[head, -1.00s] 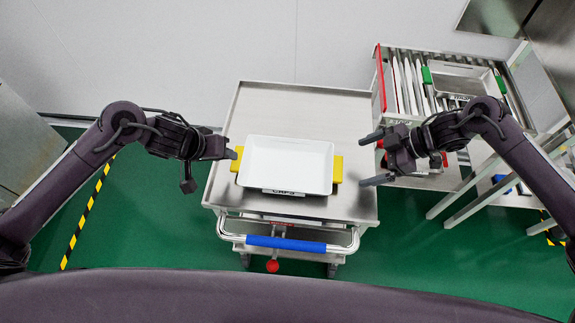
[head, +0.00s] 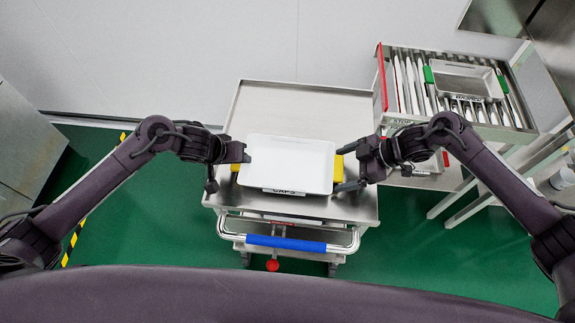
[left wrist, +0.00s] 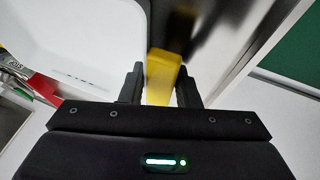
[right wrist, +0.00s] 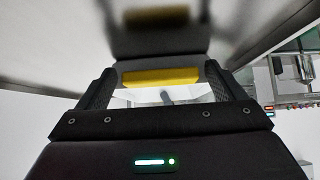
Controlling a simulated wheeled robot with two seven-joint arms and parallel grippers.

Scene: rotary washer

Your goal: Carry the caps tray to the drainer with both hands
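The white caps tray (head: 290,165), with a label on its front edge, sits on the steel cart top (head: 340,205). It has a yellow handle on each side. My left gripper (head: 246,152) is at the tray's left side; in the left wrist view the left yellow handle (left wrist: 162,78) lies between its two open fingers. My right gripper (head: 345,168) is at the right side, its fingers apart, with the right yellow handle (right wrist: 160,77) ahead between them in the right wrist view. Contact with either handle cannot be told. The drainer (head: 440,95) stands at the back right.
A steel tray with green handles (head: 465,78) rests on the drainer's rods. A red bar (head: 381,78) marks the drainer's left side. The cart has a blue push handle (head: 286,243). The cart top behind the tray is bare.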

